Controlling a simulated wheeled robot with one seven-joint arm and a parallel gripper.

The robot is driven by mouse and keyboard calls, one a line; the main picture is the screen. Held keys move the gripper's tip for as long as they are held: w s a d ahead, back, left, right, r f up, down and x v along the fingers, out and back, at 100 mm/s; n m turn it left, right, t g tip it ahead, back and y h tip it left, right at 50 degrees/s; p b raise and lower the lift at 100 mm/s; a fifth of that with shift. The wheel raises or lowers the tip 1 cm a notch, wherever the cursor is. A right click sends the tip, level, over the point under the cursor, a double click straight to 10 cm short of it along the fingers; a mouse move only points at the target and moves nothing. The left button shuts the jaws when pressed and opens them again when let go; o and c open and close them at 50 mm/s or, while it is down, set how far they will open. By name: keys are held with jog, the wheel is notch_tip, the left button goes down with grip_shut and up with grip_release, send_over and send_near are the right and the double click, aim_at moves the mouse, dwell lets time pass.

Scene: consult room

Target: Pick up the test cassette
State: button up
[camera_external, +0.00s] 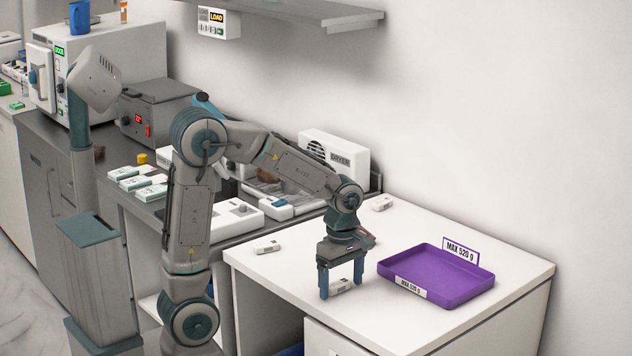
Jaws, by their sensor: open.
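My gripper (341,281) points straight down over the white table and is open. Its two blue fingers stand on either side of a small white cassette (341,287) with dark marks, lying on the table top. The fingertips are close to the table; I cannot tell whether they touch the cassette. The gripper hides part of it. Two similar small white pieces lie on the same table: one (267,248) near the left edge, and one (382,202) at the back near the wall. Which one is the test cassette cannot be read from here.
A purple tray (460,296) labelled "MAX 520 g" stands empty to the right of my gripper. White boxes (150,192) and a grey device (160,108) are further left. The table's front right is clear.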

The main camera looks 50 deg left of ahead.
jog(key=c, duration=1.1)
jog(key=shift+o, duration=0.2)
jog(key=shift+r, duration=0.15)
